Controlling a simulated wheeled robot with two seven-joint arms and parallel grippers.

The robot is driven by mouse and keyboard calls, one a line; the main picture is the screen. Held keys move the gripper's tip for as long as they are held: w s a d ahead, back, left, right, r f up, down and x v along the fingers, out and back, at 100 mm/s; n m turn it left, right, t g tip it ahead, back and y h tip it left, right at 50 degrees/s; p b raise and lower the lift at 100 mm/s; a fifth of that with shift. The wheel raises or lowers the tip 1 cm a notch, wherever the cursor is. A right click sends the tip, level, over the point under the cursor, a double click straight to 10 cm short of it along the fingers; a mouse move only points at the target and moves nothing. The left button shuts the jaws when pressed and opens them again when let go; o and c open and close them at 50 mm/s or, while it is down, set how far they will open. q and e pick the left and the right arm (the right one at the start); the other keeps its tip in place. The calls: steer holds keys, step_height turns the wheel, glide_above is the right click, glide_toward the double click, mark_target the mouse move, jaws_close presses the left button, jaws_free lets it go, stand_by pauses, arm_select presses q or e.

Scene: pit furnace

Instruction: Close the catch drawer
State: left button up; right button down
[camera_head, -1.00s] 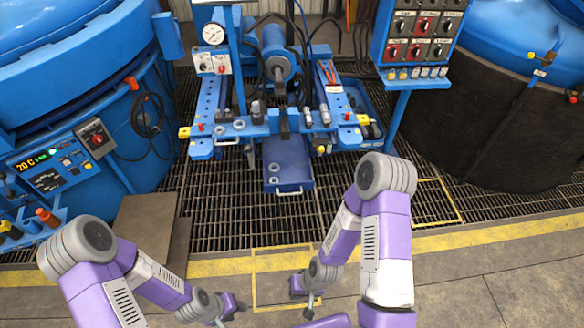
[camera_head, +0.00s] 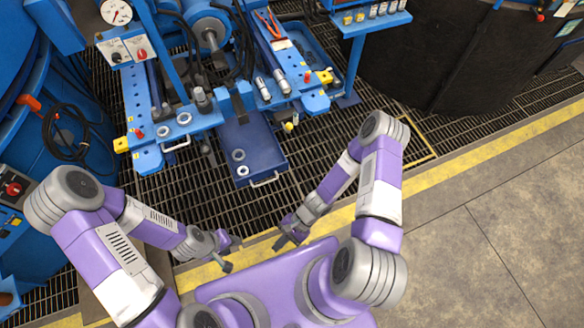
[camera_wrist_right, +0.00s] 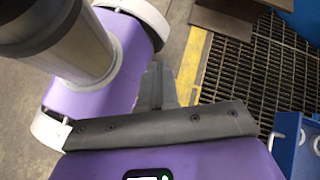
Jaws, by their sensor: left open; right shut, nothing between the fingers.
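The catch drawer (camera_head: 262,148) is a blue tray sticking out from under the front of the blue bench, with a pale bar handle (camera_head: 264,181) on its front. Two grey rings (camera_head: 239,156) lie in it. The drawer's front corner also shows at the right edge of the right wrist view (camera_wrist_right: 290,150). My right gripper (camera_head: 281,241) is shut and empty, below the handle in the head view and apart from it. My left gripper (camera_head: 232,255) is open and empty, further left and lower. The drawer's back end is hidden under the bench.
The blue bench (camera_head: 150,158) carries clamps, hoses and a gauge (camera_head: 116,12). A control panel post (camera_head: 356,60) stands right of it. Floor grating (camera_head: 335,140) and a yellow floor stripe (camera_head: 460,160) lie in front. Open concrete floor is at the right.

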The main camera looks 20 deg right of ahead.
steer(key=w+d+f+m+t+y+b, duration=0.1)
steer(key=w+f+m+t, duration=0.2)
steer(key=w+m+t, duration=0.45)
steer(key=w+d+f+m+t+y, duration=0.1)
steer(key=w+d+f+m+t, duration=0.1)
steer(key=w+m+t, duration=0.5)
steer(key=w+d+f+m+t+h+b, duration=0.1)
steer(key=w+d+f+m+t+h, duration=0.1)
steer(key=d+f+m+h, duration=0.35)
steer(key=w+d+f+m+t+h, duration=0.1)
steer(key=w+d+f+m+h, duration=0.2)
steer(key=d+h, duration=0.45)
steer(key=w+f+y+b, duration=0.1)
steer(key=w+b, duration=0.5)
steer(key=w, duration=0.7)
steer(key=shift+d+f+m+y, duration=0.4)
steer(key=shift+y, duration=0.1)
